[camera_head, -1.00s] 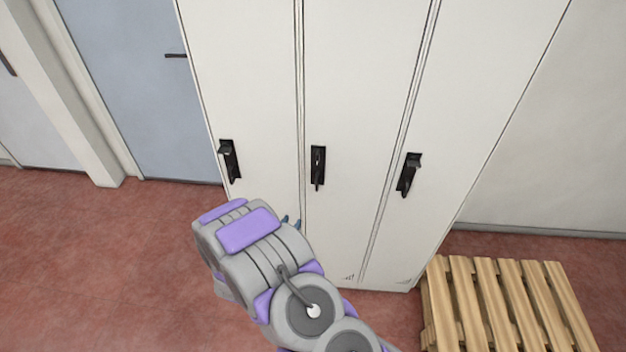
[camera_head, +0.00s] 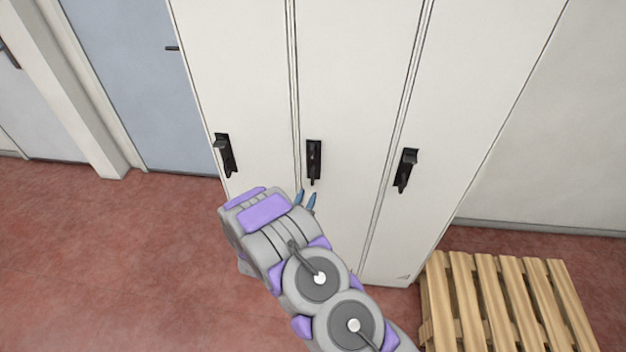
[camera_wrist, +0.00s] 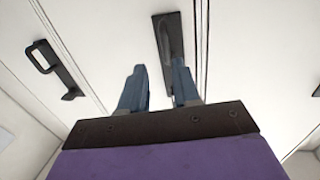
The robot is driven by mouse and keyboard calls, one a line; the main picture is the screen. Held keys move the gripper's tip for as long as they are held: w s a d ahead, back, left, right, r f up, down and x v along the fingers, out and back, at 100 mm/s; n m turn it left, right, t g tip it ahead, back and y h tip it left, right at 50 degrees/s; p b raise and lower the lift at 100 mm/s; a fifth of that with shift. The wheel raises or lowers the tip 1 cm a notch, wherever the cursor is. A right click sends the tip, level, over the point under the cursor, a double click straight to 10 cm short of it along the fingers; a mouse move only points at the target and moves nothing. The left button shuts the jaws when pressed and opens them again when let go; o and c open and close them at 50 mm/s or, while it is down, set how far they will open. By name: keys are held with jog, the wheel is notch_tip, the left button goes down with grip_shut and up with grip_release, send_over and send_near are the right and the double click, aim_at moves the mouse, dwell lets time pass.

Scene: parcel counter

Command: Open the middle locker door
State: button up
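The middle locker door (camera_head: 345,75) is white and shut, with a black handle (camera_head: 314,161) on a dark plate near its left edge. The same handle shows in the wrist view (camera_wrist: 166,42), just beyond my fingertips. My gripper (camera_head: 306,200) is just below the handle in the head view. In the wrist view my gripper (camera_wrist: 160,75) has its two blue fingers apart with nothing between them. The right finger lines up with the handle's lower end; I cannot tell whether they touch.
The left locker's handle (camera_head: 225,155) and the right locker's handle (camera_head: 406,170) flank the middle one. A wooden pallet (camera_head: 490,300) lies on the floor at the right. The red floor (camera_head: 90,260) at the left is clear. A blue door (camera_head: 130,70) stands behind at the left.

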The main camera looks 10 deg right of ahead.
aim_at(312, 180)
jog(key=x, duration=0.5)
jog(key=a+b+x, duration=0.1)
jog(key=x, duration=0.2)
jog(key=shift+w+f, duration=0.1)
jog(key=shift+w, duration=0.3)
jog(key=shift+d, duration=0.55)
jog(key=shift+a, duration=0.5)
jog(key=c, duration=0.3)
jog(key=shift+d, duration=0.2)
grip_shut()
jog(key=shift+a, duration=0.1)
